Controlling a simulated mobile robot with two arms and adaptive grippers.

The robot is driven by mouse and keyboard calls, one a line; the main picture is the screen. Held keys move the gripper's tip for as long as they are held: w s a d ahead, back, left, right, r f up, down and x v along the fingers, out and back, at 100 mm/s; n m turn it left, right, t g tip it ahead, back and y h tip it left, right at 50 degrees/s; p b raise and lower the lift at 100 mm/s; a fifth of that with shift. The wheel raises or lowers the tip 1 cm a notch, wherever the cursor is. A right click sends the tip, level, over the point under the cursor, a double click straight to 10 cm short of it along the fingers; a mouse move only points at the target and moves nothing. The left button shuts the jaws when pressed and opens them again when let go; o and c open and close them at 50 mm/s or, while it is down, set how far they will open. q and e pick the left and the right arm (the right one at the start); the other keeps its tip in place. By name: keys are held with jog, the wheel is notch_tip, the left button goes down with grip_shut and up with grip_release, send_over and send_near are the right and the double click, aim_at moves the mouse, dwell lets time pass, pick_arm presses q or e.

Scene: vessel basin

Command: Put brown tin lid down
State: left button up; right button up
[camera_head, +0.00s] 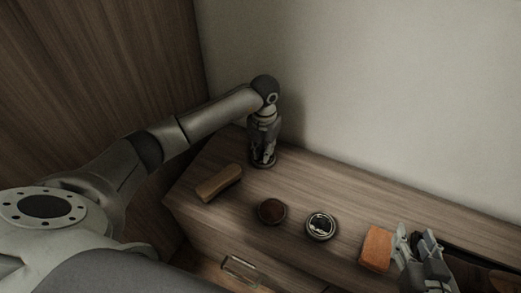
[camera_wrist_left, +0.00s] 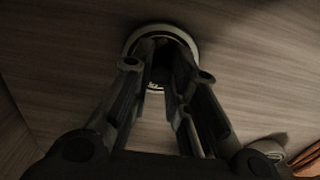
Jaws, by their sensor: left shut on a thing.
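My left gripper (camera_head: 263,160) is low over the back left of the wooden cabinet top (camera_head: 300,180), with its fingers pointing down. It is shut on a round lid, seen as a pale-rimmed disc (camera_wrist_left: 132,42) between and beyond the fingertips in the left wrist view. The lid is at or just above the wood; I cannot tell if it touches. Its middle is hidden by the fingers. An open tin with brown content (camera_head: 271,211) stands in front of it. My right gripper (camera_head: 415,240) is at the right by an orange block, its fingers apart.
A tan wooden-looking block or brush (camera_head: 218,183) lies at the left. A round dark tin with a pale rim (camera_head: 320,226) stands right of the brown one. The orange block (camera_head: 376,248) lies further right. The pale wall (camera_head: 390,90) rises behind; bare wood lies along it.

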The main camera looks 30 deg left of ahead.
jog(key=shift+r, duration=0.1)
jog(key=shift+w, duration=0.1)
pick_arm(q)
jog(key=shift+f, duration=0.15)
jog(key=o, duration=0.8)
pick_arm(e)
jog(key=shift+w+a+r+t, duration=0.1)
jog(key=shift+r+t, duration=0.15)
jog(key=shift+t, duration=0.05)
